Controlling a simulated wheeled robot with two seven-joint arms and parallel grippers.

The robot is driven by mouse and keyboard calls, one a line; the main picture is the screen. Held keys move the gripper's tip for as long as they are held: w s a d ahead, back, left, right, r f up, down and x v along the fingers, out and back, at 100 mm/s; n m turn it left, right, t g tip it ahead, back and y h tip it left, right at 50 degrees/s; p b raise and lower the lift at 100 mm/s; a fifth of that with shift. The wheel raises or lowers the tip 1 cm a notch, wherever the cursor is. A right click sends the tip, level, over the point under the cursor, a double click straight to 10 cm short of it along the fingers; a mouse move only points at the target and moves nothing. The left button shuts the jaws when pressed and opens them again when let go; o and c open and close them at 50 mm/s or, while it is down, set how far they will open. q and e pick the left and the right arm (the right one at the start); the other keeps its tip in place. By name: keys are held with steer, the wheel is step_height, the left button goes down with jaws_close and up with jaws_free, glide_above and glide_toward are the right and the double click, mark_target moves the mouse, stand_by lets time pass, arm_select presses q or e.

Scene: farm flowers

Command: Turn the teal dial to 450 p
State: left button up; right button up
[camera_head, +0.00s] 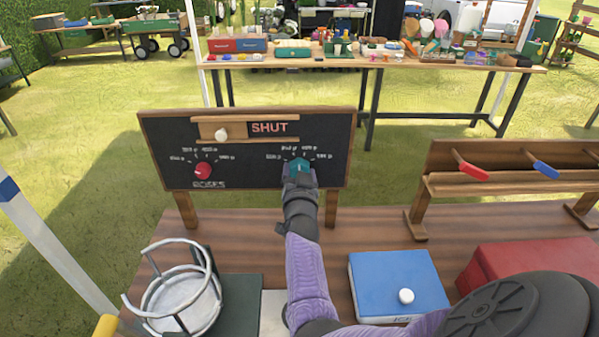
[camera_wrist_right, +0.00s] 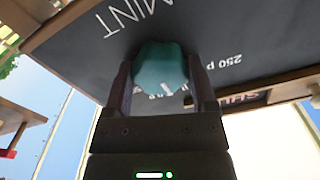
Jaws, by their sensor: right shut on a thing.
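The teal dial (camera_head: 299,166) is on the right half of a black price board (camera_head: 246,128). My right gripper (camera_head: 299,182) reaches up to the dial and is shut on it. In the right wrist view the teal dial (camera_wrist_right: 161,68) sits between the two fingers of my right gripper (camera_wrist_right: 160,85), with a white pointer mark on its edge. The word MINT and "250 p" show beside it, upside down or slanted. Other price marks near the dial are partly hidden or too small to read. My left gripper is not in view.
A red dial (camera_head: 203,170) sits left on the board, under a wooden slider with a SHUT sign (camera_head: 269,128). On the table are a wire-ringed holder (camera_head: 180,298), a blue box (camera_head: 398,284) and a red box (camera_head: 530,262). A wooden rack (camera_head: 500,185) stands at right.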

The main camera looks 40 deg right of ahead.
steer(key=m, duration=0.4)
steer(key=shift+f, duration=0.1)
stand_by(0.6)
steer(key=o, duration=1.2)
steer(key=shift+c, duration=0.2)
steer(key=shift+s+a, duration=0.1)
steer(key=shift+a, duration=0.05)
